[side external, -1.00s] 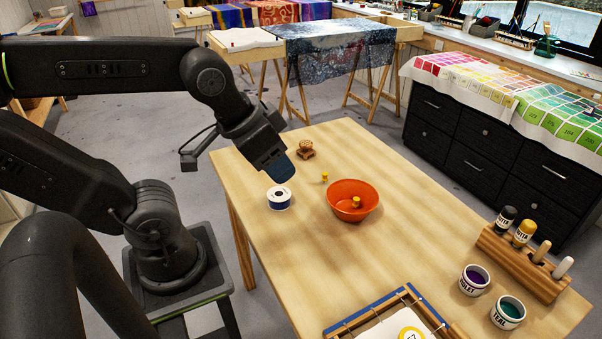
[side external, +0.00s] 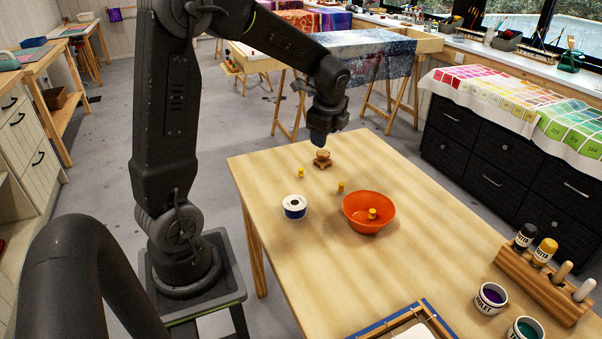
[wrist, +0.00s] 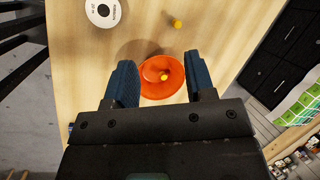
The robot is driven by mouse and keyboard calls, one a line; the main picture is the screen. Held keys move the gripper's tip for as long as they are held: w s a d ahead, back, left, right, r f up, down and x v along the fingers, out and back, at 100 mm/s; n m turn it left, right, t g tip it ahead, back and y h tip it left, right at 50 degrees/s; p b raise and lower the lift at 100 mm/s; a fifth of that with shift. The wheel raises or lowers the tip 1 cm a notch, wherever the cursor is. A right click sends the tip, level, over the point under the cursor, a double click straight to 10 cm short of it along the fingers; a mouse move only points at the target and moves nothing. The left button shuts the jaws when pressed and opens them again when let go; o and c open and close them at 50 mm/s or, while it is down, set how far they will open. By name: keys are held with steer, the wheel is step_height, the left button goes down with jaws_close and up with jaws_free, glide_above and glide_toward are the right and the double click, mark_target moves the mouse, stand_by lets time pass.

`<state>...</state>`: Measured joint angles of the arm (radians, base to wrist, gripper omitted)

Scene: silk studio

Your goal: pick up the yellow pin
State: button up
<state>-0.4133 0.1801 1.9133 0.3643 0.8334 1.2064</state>
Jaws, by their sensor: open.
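Three small yellow pins show in the side external view. One yellow pin (side external: 300,173) stands on the table near its far left side, a second yellow pin (side external: 341,188) stands left of the bowl, and a third yellow pin (side external: 372,214) is inside the orange bowl (side external: 380,226). The wrist view shows the bowl (wrist: 150,91), a pin in it (wrist: 164,77) and one pin on the table (wrist: 178,24). My gripper (side external: 319,141) is raised above the table, open and empty. In the wrist view its blue fingers (wrist: 160,70) appear on either side of the bowl.
A white labelled spool (side external: 294,208) and a small wooden piece (side external: 322,159) stand near the pins. Paint pots (side external: 491,298), a wooden rack (side external: 540,285) and a blue-edged frame (side external: 395,323) occupy the front right. The table's middle right is clear.

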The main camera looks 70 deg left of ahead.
steer(key=w+a+f+m+g, duration=0.15)
steer(key=a+f+m, duration=0.35)
steer(key=a+f, duration=0.5)
glide_above(301, 169)
steer(key=d, duration=0.2)
step_height(301, 169, down, 6)
steer(key=shift+w+f, duration=0.1)
steer(key=shift+w, duration=0.05)
steer(key=shift+x, duration=2.9)
steer(key=shift+c, duration=0.3)
jaws_close()
